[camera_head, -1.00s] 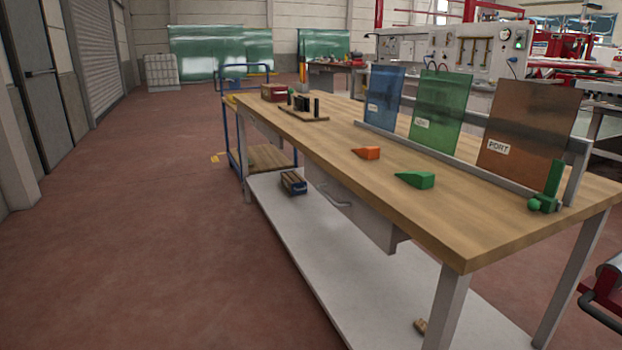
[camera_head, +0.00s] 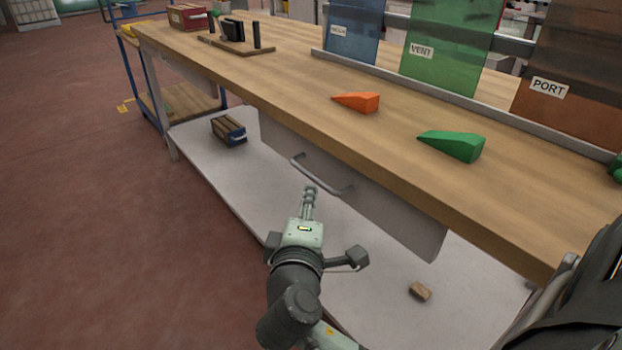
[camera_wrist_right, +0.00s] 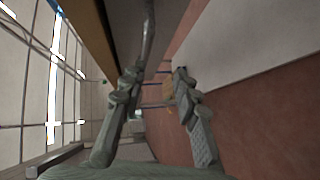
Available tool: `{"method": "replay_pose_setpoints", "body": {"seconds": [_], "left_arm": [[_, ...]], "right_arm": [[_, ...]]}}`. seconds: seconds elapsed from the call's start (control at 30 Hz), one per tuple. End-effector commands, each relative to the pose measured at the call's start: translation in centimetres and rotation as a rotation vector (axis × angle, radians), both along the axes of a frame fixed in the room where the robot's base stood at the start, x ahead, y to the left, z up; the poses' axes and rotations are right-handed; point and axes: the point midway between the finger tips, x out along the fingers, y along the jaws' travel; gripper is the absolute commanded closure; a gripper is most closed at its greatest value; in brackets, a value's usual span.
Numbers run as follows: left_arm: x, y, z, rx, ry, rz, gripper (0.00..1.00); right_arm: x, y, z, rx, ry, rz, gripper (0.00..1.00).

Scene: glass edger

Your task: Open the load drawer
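The load drawer (camera_head: 385,205) is a grey box front under the wooden workbench top (camera_head: 400,165). It looks closed. Its curved metal handle (camera_head: 322,180) sticks out from the front. My right gripper (camera_head: 309,190) is just below and in front of the handle in the head view. In the right wrist view my right gripper (camera_wrist_right: 157,80) has its two fingers spread apart with nothing held. There the handle (camera_wrist_right: 149,35) runs down from the top edge to near the left finger's tip; whether they touch I cannot tell. My left gripper is not in view.
An orange wedge (camera_head: 358,102) and a green wedge (camera_head: 455,145) lie on the bench top. Labelled glass panes (camera_head: 450,50) stand in a rack behind. The white lower shelf (camera_head: 200,150) holds a dark box (camera_head: 228,130) and a small brown block (camera_head: 420,291). Red floor is clear at left.

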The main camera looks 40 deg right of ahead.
Motion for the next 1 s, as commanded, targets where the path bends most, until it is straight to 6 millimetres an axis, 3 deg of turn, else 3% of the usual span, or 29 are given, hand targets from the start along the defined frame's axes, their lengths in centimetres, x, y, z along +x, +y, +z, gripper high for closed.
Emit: {"method": "replay_pose_setpoints", "body": {"seconds": [0.03, 0.13, 0.6, 0.93, 1.0], "left_arm": [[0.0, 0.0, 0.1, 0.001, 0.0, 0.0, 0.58], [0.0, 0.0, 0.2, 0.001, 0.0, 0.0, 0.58], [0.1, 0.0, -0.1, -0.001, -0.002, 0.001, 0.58], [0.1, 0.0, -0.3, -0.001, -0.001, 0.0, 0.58], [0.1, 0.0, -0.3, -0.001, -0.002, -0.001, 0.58]], "right_arm": [[0.0, 0.0, 1.1, -0.026, -0.021, -0.003, 0.69], [0.4, -0.5, 1.9, -0.051, -0.036, -0.008, 0.69], [5.3, -4.7, 0.9, -0.049, -0.035, -0.009, 0.69], [5.7, -4.9, 0.7, -0.046, -0.034, -0.009, 0.69], [5.7, -4.9, 0.7, -0.046, -0.034, -0.009, 0.77]]}}
